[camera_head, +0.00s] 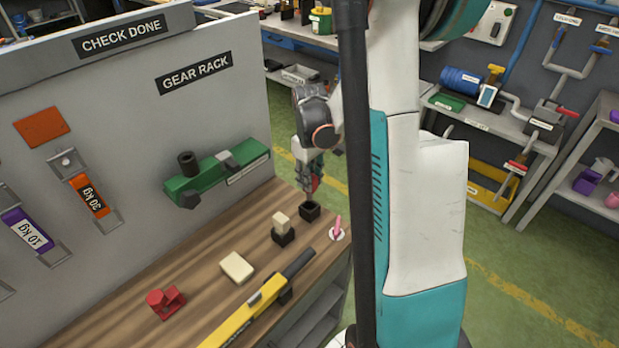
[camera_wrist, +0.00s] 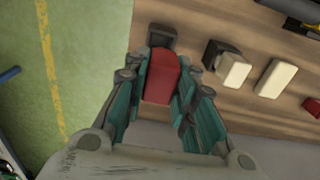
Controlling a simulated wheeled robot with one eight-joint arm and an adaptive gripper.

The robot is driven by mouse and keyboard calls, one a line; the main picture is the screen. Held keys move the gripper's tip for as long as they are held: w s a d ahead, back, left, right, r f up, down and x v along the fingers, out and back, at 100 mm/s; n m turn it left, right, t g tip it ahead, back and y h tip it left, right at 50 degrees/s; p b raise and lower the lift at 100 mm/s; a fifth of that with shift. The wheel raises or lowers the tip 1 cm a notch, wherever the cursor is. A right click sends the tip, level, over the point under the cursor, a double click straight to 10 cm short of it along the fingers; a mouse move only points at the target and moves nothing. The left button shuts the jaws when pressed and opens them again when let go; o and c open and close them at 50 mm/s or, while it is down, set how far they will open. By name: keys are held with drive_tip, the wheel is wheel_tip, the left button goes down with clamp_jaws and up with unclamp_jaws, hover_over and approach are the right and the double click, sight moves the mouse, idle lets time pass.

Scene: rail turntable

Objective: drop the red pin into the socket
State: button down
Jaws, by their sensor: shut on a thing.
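The red pin (camera_wrist: 162,78) is a red block held between the fingers of my gripper (camera_wrist: 162,88), as the wrist view shows. In the head view my gripper (camera_head: 309,180) is small, and a bit of red shows at its fingers. A black socket (camera_head: 310,211) stands on the wooden bench just below the gripper. In the wrist view the black socket (camera_wrist: 162,36) lies just beyond the pin's far end, and the pin partly covers it. The pin appears to be above the socket; I cannot tell whether they touch.
A second black holder (camera_head: 283,238) carries a cream block (camera_head: 280,222). A loose cream block (camera_head: 237,267), a red part (camera_head: 166,300), a yellow tool (camera_head: 250,311) and a pink peg (camera_head: 338,227) are on the bench. A green fixture (camera_head: 215,174) juts from the grey panel.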

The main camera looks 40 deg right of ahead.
drive_tip(key=shift+r+p, duration=1.65)
drive_tip(key=shift+r, duration=0.85)
